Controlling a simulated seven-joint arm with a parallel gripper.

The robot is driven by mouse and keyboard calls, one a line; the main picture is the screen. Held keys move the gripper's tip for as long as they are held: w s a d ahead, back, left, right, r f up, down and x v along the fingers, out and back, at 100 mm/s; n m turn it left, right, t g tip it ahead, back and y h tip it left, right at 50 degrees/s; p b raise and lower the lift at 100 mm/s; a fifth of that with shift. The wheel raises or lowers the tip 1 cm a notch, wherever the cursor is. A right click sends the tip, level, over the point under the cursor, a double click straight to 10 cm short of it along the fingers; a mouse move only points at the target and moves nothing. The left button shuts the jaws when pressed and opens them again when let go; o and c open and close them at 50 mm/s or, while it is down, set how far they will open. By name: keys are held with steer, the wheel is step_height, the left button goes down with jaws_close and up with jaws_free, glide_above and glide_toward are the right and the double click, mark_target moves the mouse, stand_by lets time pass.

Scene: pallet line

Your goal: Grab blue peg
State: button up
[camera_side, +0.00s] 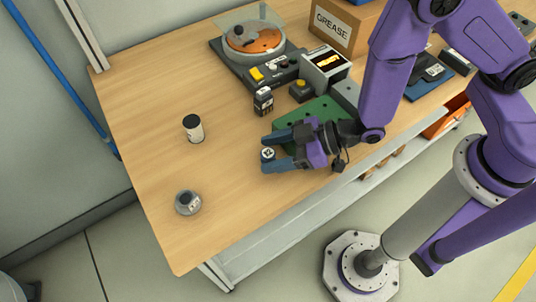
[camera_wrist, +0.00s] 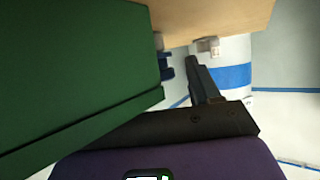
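My gripper (camera_side: 266,153) is low over the table at the near edge of a green board (camera_side: 318,110). Its two blue-grey fingers point left and stand apart. A small round piece with a pale, dark-marked top (camera_side: 267,153) shows between the fingertips; I cannot tell whether the fingers touch it or whether it is the blue peg. In the wrist view one dark finger (camera_wrist: 204,82) shows beside a large green surface (camera_wrist: 70,70). A small dark-blue part (camera_wrist: 166,66) pokes out at the green edge, mostly hidden.
A black-capped white jar (camera_side: 194,129) and a grey round part (camera_side: 188,202) stand on the table (camera_side: 230,215) to the left. A small dark bottle (camera_side: 263,101), a turntable-like device (camera_side: 252,42) and a GREASE box (camera_side: 338,25) stand behind. The table's front left is mostly clear.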

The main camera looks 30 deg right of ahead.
steer(key=c, duration=1)
steer(key=shift+r, duration=0.2)
